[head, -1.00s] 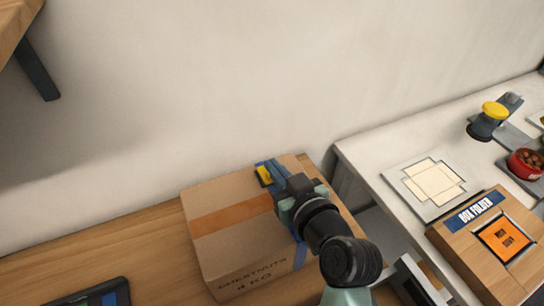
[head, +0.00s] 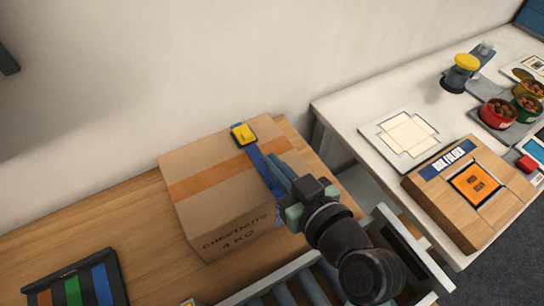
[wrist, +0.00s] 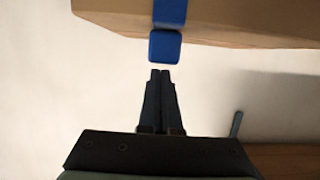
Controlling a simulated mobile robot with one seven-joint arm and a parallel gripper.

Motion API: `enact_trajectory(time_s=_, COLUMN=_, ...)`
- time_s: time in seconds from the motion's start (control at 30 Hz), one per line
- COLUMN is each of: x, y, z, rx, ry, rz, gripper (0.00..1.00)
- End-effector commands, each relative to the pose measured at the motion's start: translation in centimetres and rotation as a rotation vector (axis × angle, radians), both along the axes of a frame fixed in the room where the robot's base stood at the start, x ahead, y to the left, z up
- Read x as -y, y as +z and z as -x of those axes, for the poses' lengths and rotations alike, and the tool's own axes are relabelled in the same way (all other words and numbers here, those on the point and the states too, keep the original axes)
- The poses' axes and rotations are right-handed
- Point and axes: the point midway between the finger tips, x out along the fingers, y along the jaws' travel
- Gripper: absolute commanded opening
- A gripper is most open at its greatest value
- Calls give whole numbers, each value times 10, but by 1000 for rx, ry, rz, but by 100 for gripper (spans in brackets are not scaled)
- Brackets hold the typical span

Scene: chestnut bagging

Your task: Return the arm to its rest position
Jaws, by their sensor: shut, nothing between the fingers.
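My gripper (head: 275,164) is in the head view at the right side of the cardboard chestnut box (head: 202,162). Its dark fingers point toward the box. In the wrist view my gripper (wrist: 160,73) has its two fingers together with nothing between them. A blue strap (head: 261,165) with a yellow buckle (head: 243,134) lies over the box's right part. In the wrist view the blue strap (wrist: 164,46) ends just beyond the fingertips, with a small gap visible. The box (wrist: 230,25) also fills the top of that view.
The box stands on a wooden bench (head: 120,222) against a wall. A rack with coloured strips (head: 75,285) is at lower left. A grey roller frame (head: 400,225) lies near my arm. At right, a white table (head: 345,105) carries a wooden box folder (head: 450,215) and chestnut bowls (head: 497,113).

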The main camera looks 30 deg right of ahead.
Motion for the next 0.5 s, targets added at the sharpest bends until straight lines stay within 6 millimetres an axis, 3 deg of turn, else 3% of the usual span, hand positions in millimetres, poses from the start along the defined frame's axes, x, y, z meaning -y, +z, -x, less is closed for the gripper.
enact_trajectory(time_s=0.37, x=0, y=0, z=0, rx=0, ry=0, rz=0, gripper=0)
enact_trajectory(time_s=0.5, x=-3, y=22, z=-11, rx=32, ry=-2, rz=18, gripper=0)
